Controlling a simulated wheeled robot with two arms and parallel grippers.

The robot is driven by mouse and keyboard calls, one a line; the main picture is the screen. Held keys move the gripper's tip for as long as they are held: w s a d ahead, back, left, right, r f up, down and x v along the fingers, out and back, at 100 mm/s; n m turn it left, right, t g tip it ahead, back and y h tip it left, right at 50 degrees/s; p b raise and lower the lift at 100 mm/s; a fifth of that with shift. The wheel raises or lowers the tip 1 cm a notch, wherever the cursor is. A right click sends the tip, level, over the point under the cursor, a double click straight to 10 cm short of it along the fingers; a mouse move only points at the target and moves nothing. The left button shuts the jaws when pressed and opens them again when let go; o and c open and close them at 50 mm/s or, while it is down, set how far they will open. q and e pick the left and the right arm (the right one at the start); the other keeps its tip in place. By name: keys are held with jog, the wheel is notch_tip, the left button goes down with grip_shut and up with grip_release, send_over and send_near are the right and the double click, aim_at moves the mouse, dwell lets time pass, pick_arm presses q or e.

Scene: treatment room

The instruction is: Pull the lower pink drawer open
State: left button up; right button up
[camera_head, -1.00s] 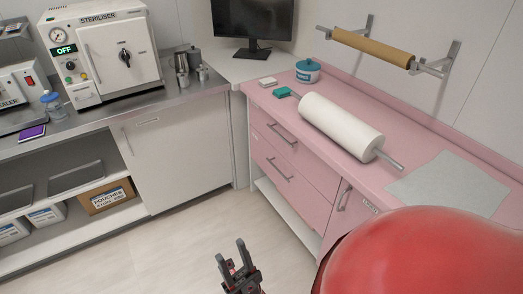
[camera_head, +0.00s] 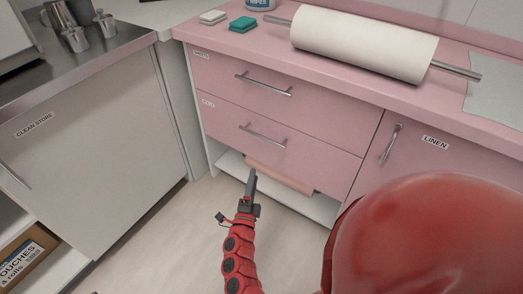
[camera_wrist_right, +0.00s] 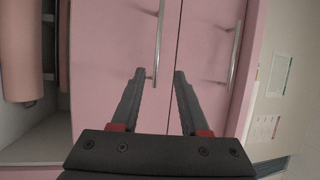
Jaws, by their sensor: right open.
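The pink cabinet has an upper drawer (camera_head: 230,72) and a lower drawer (camera_head: 225,118), both closed, each with a silver bar handle. The lower handle (camera_head: 263,136) is in the middle of the head view. My right gripper (camera_head: 251,178) is below this handle, fingers pointing towards the drawer front. In the right wrist view, turned sideways, my right gripper (camera_wrist_right: 160,72) is open and empty. One end of the lower handle (camera_wrist_right: 157,45) shows between its fingertips, nearer the left finger; contact is not clear. My left gripper is not in view.
A pink roll (camera_head: 280,177) lies on the open shelf under the lower drawer. The upper handle (camera_head: 263,85) is just above. A linen cupboard (camera_head: 420,165) stands right, a clean-store cabinet (camera_head: 90,150) left. A paper roll (camera_head: 360,45) lies on the counter. The floor ahead is clear.

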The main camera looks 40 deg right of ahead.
aim_at(262, 137)
jog(key=b+x, duration=0.2)
jog(key=x, duration=1.5)
jog(key=shift+w+d+f, duration=0.1)
jog(key=shift+w+d, duration=0.05)
jog(key=shift+w, duration=0.2)
jog(key=shift+c, duration=0.2)
grip_shut()
dwell(0.3)
